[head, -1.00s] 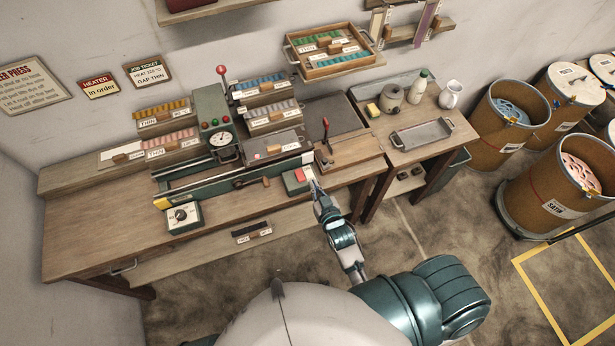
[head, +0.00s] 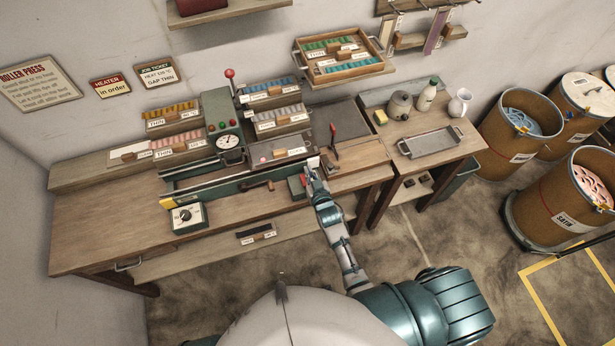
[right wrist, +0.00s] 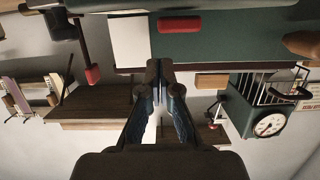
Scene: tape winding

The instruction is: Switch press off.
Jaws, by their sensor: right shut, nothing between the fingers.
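The roller press (head: 222,173) is a long green machine on the wooden bench, with a round gauge (head: 229,141) on its upright housing. A small green switch box (head: 297,188) with a red part sits at its right front end; my right gripper partly covers it. My right gripper (head: 312,170) is shut and empty, beside or over the box's right side; I cannot tell whether it touches. My left gripper is out of view.
A red-handled lever (head: 333,132) stands on a board right of the press. A dial box (head: 186,216) sits at the bench's front left. A side table holds a metal tray (head: 431,143) and jugs. Barrels (head: 517,125) stand at right; the floor before the bench is clear.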

